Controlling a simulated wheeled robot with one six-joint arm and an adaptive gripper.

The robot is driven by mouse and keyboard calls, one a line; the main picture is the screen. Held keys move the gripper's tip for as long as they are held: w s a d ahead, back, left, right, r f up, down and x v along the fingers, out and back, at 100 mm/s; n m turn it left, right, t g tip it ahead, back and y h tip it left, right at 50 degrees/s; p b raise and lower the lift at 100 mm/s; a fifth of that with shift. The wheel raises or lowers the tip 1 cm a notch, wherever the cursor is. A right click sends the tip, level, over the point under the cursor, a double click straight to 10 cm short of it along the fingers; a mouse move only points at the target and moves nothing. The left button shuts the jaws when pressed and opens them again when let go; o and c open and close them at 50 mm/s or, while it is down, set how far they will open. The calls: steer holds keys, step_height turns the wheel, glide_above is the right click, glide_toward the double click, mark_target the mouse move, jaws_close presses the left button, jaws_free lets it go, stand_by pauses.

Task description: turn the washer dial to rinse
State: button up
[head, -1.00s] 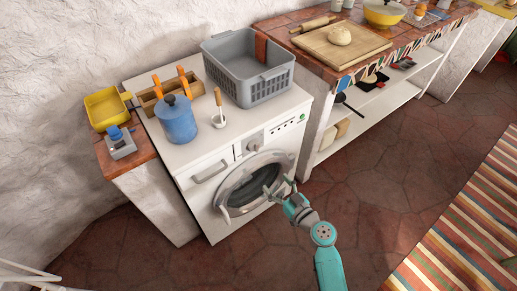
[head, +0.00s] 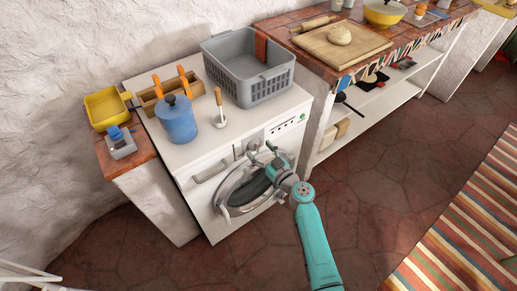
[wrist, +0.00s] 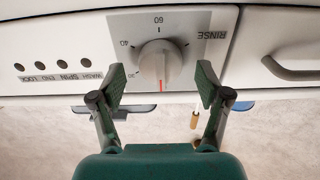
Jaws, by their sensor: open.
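The washer dial (wrist: 160,62) is a round grey knob in the wrist view, with a red mark on its picture-bottom side. The upside-down RINSE label (wrist: 211,35) lies to the upper right of the dial; the red mark does not point at it. My gripper (wrist: 160,72) is open and empty, one finger to each side of the dial with gaps; how far the tips are from the panel is unclear. In the head view my gripper (head: 263,149) is at the front of the white washer (head: 190,160), partly hiding the dial area.
The round washer door (head: 225,205) is below my gripper. The floor (head: 370,190) to the right is clear.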

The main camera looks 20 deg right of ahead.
steer(key=shift+w+a, duration=0.2)
steer(key=shift+w, duration=0.3)
steer(key=c, duration=1.2)
